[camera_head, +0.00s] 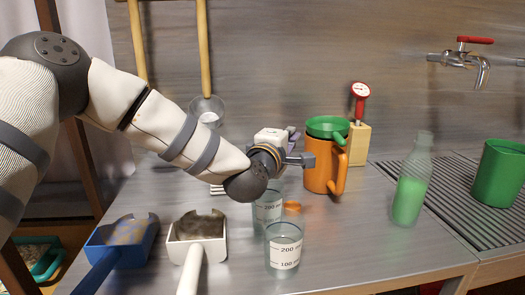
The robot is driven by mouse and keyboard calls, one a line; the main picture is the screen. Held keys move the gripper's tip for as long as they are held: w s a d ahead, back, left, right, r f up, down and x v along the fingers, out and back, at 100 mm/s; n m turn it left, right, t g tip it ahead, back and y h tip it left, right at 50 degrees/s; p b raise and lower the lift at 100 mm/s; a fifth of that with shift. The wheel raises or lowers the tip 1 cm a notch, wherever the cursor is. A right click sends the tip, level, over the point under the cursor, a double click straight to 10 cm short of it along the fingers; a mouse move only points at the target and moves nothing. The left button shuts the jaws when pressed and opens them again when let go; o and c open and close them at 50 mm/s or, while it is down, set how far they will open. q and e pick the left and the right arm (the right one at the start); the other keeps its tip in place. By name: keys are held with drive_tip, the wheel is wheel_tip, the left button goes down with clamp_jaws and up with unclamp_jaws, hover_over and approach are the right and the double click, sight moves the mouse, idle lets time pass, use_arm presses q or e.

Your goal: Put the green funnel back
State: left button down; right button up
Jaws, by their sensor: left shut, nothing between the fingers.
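The green funnel (328,127) sits in the mouth of an orange jug (320,172) with a handle on its right side. Its green rim and a side tab show above the jug; its lower part is hidden inside. My left gripper (303,160) is shut and empty, at the left side of the jug and below the funnel's rim. I cannot tell whether it touches the jug. My right gripper is not in view.
Two clear measuring beakers (283,250) stand below my left gripper. Blue (123,240) and white (197,237) scoops lie front left. A red-topped thermometer (360,90) stands in a wooden block (358,145). A green-filled bottle (411,190) and green container (499,175) are right, below a tap (470,62).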

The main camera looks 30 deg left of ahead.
use_arm(q)
drive_tip(key=s+p, duration=0.1)
drive_tip(key=s, duration=0.9)
drive_tip(key=shift+s+d, duration=0.15)
